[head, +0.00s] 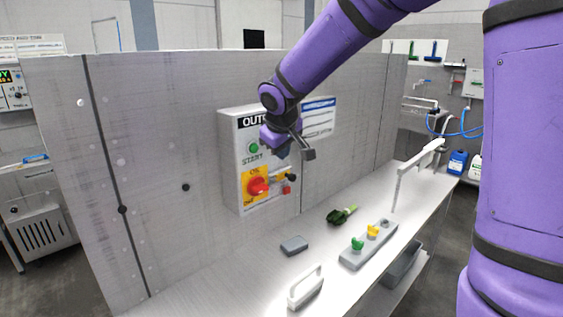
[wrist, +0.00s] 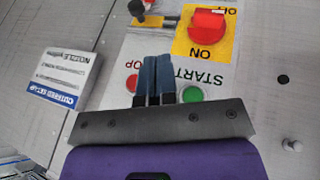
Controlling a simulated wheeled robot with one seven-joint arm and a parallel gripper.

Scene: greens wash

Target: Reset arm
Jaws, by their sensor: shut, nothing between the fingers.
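My purple arm reaches in from the upper right in the head view, and my gripper (head: 284,152) is in front of the wall-mounted control box (head: 234,199). In the wrist view my gripper (wrist: 154,64) has its two dark blue fingers together with nothing between them. The fingertips point at the box face, beside the green START button (wrist: 191,94) and the red STOP button (wrist: 132,83). I cannot tell whether they touch the box. The red rotary switch (wrist: 207,27) on its yellow plate lies past the fingertips; its handle shows in the head view (head: 258,187).
Below on the counter (head: 215,283) are a grey block (head: 294,245), a white handle (head: 305,288), a leafy green bunch (head: 340,215) and a grey base (head: 352,260) with green and yellow knobs. A white faucet (head: 420,158) stands farther right. A white notice (head: 318,118) hangs beside the box.

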